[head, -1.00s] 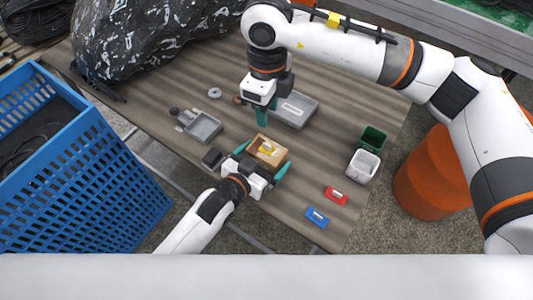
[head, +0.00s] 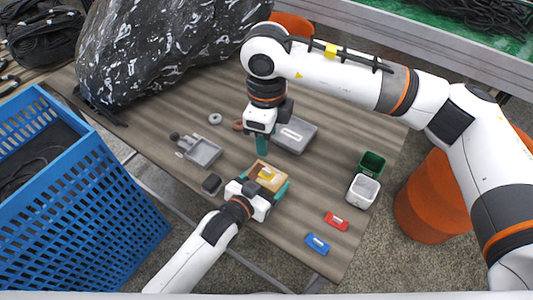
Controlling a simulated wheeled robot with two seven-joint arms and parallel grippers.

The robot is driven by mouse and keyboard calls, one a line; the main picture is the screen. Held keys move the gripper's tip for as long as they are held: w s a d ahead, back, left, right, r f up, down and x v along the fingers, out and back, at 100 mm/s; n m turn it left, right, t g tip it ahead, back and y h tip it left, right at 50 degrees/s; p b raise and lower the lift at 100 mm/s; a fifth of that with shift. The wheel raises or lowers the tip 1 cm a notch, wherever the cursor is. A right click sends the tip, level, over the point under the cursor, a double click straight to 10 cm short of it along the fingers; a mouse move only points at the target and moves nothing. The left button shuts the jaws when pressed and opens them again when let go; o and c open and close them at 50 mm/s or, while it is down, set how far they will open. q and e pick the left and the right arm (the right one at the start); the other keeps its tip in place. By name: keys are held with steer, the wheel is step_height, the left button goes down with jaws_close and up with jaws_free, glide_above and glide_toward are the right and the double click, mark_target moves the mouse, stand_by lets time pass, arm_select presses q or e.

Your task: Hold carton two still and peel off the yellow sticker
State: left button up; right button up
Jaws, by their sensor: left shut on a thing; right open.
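The carton (head: 259,187) is a small tan box on the table, with a yellow sticker (head: 267,174) and a pale patch on its top. I cannot read a number on it. My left gripper (head: 266,190) is shut on the carton from the near side, its teal fingers along the box's sides. My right gripper (head: 262,145) is open and points down just above and behind the carton's far edge. Its fingers overlap in this view, and it is apart from the sticker.
A green bin (head: 372,162) and a white bin (head: 363,190) stand right. Red (head: 336,221) and blue (head: 317,244) pieces lie front right. A blue crate (head: 90,200) stands left.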

mark_target(267, 170)
step_height(267, 170, down, 12)
steer(key=n, duration=1.4)
steer(key=shift+n, duration=0.4)
jaws_close()
stand_by(0.5)
